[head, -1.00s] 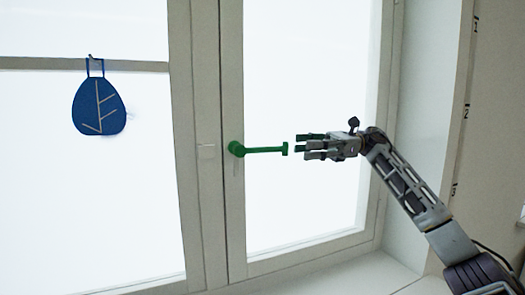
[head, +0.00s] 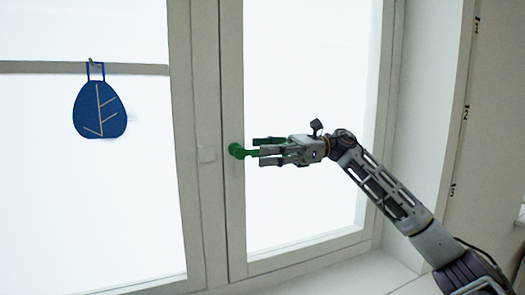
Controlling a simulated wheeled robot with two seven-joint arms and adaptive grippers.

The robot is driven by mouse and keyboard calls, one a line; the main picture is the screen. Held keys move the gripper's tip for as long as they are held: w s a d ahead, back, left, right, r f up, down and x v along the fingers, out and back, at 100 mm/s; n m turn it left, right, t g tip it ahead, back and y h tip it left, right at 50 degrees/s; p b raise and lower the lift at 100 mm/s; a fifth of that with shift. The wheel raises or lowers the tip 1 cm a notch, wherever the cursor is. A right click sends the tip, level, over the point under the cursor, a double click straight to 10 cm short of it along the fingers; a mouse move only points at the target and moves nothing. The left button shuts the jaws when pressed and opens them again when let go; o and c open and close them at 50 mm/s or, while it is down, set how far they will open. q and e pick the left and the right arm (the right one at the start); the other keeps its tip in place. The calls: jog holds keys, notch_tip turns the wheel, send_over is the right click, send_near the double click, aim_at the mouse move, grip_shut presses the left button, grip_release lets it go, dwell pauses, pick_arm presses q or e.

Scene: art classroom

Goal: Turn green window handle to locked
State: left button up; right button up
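The green window handle (head: 237,150) is mounted on the middle frame of the window. Its hub and a short start of its lever show, with the lever pointing right, roughly level. The outer lever is hidden by my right gripper (head: 268,151), which reaches in from the right. Its fingers are spread apart, one above and others lower, around the level of the lever. Whether they touch it, I cannot tell. The fingers look open. My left gripper is not in view.
A blue leaf-patterned ornament (head: 100,109) hangs on the left pane from a horizontal bar (head: 30,67). The white window frame (head: 210,220) stands close behind the handle. A wall with marks numbered 1 to 3 (head: 462,150) is at the right. The sill (head: 360,275) runs below.

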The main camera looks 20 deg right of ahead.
jog(key=shift+a, duration=0.5)
jog(key=shift+c, duration=0.2)
grip_shut()
